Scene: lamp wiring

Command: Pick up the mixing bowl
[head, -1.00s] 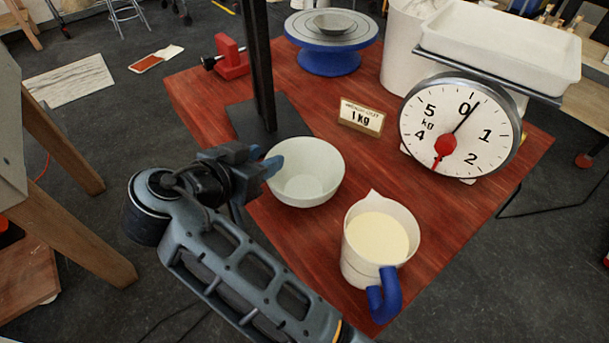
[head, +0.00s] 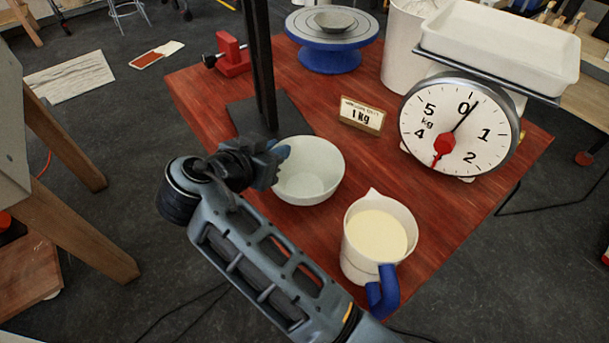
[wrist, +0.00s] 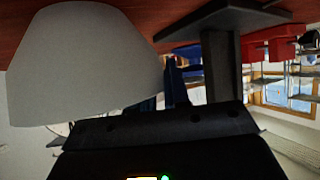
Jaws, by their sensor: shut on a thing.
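The mixing bowl (head: 309,172) is pale, round and empty, and stands upright on the red-brown table in the head view. My gripper (head: 280,157) is at its left rim and is shut on the bowl's wall. In the wrist view the bowl (wrist: 85,70) fills the upper left, close to the blue fingers (wrist: 172,85) of my gripper. The inner finger is mostly hidden in the head view. I cannot see a gap between the bowl and the table.
A jug with a blue handle (head: 378,240) holds pale liquid, to the right of the bowl. A dial scale (head: 459,125) and a 1 kg sign (head: 362,115) stand behind it. A dark post (head: 262,70) on a flat base rises just behind the bowl. A blue turntable (head: 331,58) is farther back.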

